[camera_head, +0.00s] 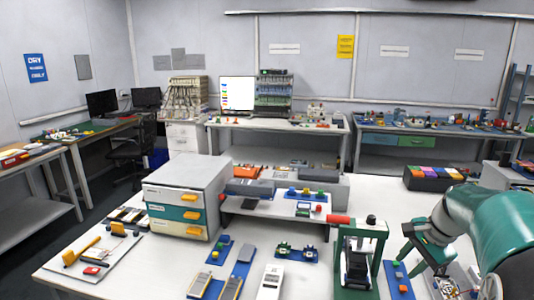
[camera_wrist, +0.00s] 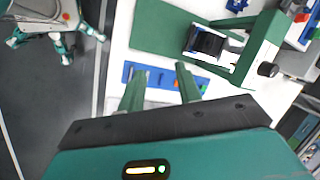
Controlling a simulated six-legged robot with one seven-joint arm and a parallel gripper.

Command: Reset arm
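My arm comes in at the right of the head view, with my green gripper (camera_head: 421,260) above the right part of the white table. In the wrist view my gripper (camera_wrist: 161,90) has its two green fingers spread apart, with nothing held between them. A blue strip with small coloured parts (camera_wrist: 168,76) lies beyond the fingertips; it also shows in the head view (camera_head: 398,280). A green press-like stand (camera_head: 361,250) stands just left of my gripper and shows in the wrist view (camera_wrist: 240,62).
On the white table (camera_head: 330,192) are a drawer cabinet (camera_head: 178,212), a silver-and-white device (camera_head: 270,282), blue fixtures (camera_head: 297,252) and a dark box with coloured blocks (camera_head: 433,178). Dark floor (camera_wrist: 50,110) lies beyond the table edge in the wrist view.

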